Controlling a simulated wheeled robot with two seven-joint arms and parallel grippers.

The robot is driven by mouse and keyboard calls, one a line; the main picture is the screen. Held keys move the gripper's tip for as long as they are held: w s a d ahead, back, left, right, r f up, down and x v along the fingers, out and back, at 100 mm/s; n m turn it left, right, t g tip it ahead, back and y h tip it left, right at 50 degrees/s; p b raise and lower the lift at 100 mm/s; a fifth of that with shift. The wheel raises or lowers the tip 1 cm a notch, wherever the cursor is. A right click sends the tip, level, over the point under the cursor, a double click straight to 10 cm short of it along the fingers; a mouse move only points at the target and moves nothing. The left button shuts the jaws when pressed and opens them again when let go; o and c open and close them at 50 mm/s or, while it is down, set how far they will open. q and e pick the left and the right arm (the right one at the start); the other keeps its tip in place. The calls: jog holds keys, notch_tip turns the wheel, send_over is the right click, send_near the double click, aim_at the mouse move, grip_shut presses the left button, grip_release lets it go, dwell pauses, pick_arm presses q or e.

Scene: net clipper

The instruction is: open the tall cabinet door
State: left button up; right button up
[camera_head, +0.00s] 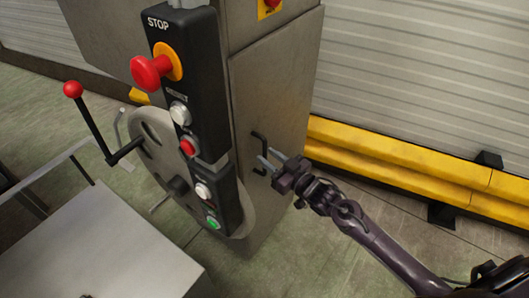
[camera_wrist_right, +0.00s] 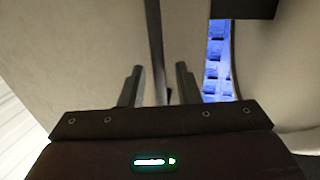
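The tall cabinet (camera_head: 285,75) is a grey steel housing in the middle of the head view. Its flat door on the right face looks shut in that view. A black bar handle (camera_head: 258,141) stands upright on the door. My right gripper (camera_head: 268,158) reaches in from the right, with its fingertips at the handle. In the wrist view, the two fingers (camera_wrist_right: 158,82) are apart, with a dark upright bar (camera_wrist_right: 156,40), seemingly the handle, between them. Gaps show on both sides of the bar. My left gripper is not in view.
A black control panel (camera_head: 193,90) with a red stop button (camera_head: 150,72) is on the cabinet's left front edge. A round disc (camera_head: 150,138) and red-knobbed lever (camera_head: 73,89) are left of it. A yellow barrier (camera_head: 400,158) runs behind my arm. A blue strip (camera_wrist_right: 215,60) shows in the wrist view.

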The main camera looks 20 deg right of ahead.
jog(key=shift+x, duration=1.2)
grip_shut()
